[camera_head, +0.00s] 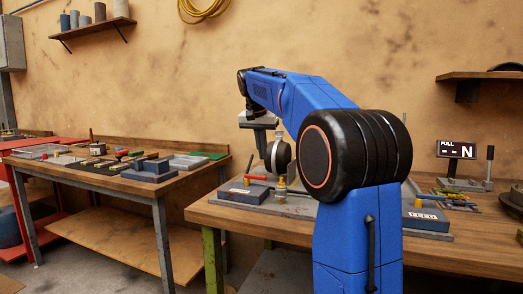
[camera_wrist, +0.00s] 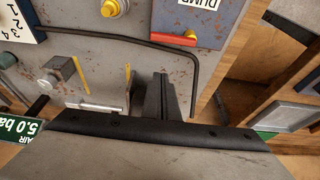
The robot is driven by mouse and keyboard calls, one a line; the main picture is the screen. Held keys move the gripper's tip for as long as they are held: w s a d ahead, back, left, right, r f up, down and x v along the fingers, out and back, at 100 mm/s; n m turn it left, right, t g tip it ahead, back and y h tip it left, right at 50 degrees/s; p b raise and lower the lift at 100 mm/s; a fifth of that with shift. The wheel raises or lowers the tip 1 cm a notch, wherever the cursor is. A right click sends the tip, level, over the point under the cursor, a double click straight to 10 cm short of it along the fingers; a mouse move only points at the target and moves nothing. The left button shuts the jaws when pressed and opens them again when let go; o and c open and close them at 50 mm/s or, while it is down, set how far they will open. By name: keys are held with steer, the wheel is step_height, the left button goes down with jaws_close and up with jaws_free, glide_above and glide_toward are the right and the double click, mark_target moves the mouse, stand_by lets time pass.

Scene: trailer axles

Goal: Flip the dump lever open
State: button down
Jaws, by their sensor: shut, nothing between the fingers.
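The dump lever (camera_wrist: 176,40) is a red bar with a yellow end, lying flat along the edge of a blue box (camera_wrist: 228,18) in the wrist view. The box carries a white label reading DUMP (camera_wrist: 197,2), upside down here. My gripper (camera_wrist: 163,78) is shut and empty. Its dark fingertips point toward the panel below the lever in the picture and are apart from it. In the head view, my arm hides much of the bench middle, and I cannot make out the fingertips.
A dark bent pipe (camera_wrist: 150,42) runs across the grey panel (camera_wrist: 75,22) between fingers and lever. A yellow knob (camera_wrist: 115,8), a small metal block (camera_wrist: 62,75) and a green air display (camera_wrist: 15,122) are nearby. In the head view, a display reads FULL and N (camera_head: 456,149).

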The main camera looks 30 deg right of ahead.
steer(key=x, duration=0.6)
steer(key=shift+s+a+f, duration=0.15)
steer(key=shift+a+f, duration=0.1)
steer(key=shift+f, duration=0.05)
steer(key=shift+s+a+r, duration=0.15)
steer(key=shift+s+a, duration=0.3)
steer(key=shift+a, duration=0.1)
steer(key=shift+s+a, duration=0.55)
steer(key=shift+a, duration=0.1)
